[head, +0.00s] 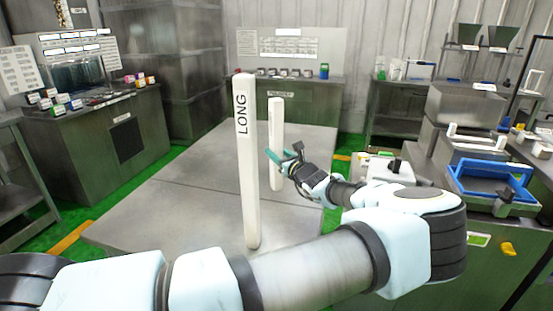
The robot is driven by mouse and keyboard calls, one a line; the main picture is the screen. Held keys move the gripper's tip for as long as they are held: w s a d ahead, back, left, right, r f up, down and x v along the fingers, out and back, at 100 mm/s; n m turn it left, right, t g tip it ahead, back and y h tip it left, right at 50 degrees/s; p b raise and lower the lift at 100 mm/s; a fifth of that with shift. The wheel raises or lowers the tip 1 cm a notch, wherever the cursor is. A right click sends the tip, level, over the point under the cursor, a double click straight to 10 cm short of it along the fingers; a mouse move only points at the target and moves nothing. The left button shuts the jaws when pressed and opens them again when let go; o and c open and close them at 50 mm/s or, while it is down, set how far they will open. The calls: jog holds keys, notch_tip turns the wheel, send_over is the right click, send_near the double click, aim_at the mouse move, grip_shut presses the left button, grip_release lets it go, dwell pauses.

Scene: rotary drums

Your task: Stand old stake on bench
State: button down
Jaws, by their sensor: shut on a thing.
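A tall white stake marked LONG (246,160) stands upright on the grey metal bench (160,190), near its front. A shorter white stake (276,120) is upright behind it and to the right. My gripper (279,156) is shut on this shorter stake around its middle, reaching in from the right. The stake's lower end looks close to the bench top; I cannot tell whether it touches. No label shows on the shorter stake, and which stake is the old one is not readable here.
A blue-framed tray (495,183) and metal boxes stand on the right counter. A left cabinet (98,125) carries small coloured blocks and a tank. A back counter (288,100) holds a row of small items. The bench's left half is clear.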

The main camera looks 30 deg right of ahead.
jog(key=shift+f+p, duration=0.3)
jog(key=shift+f, duration=1)
jog(key=shift+f, duration=0.1)
jog(key=shift+c, duration=2)
grip_release()
jog(key=s+b, duration=0.3)
jog(key=s, duration=0.9)
jog(key=shift+d+b, duration=0.15)
jog(key=shift+b, duration=0.25)
